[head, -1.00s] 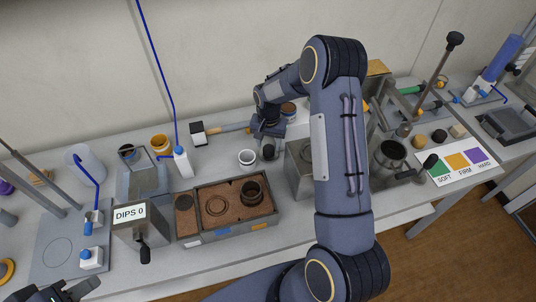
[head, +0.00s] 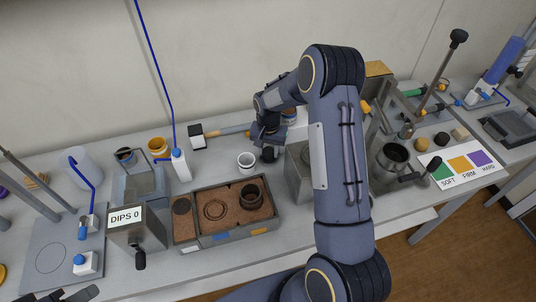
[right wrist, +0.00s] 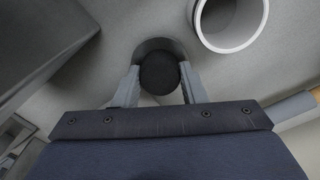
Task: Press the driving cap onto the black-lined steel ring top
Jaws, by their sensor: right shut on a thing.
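My right gripper (head: 268,140) points down at the back middle of the bench. In the right wrist view its two fingers (right wrist: 160,82) are shut on a dark round cap with a black knob (right wrist: 160,72), which I take for the driving cap. In the head view the cap (head: 269,154) shows as a small dark shape under the gripper. I cannot tell whether it touches the bench. A dark upright ring (head: 251,195) stands on the soil in the tray, away from the cap; its lining is too small to make out. My left gripper (head: 75,296) shows only partly at the bottom left edge.
The soil tray (head: 236,236) also holds a flat ring mark. A white cup (head: 246,161) stands close beside the cap, also in the right wrist view (right wrist: 230,45). A grey metal box (head: 300,178) stands right of it. The DIPS 0 box (head: 126,220) is left of the tray.

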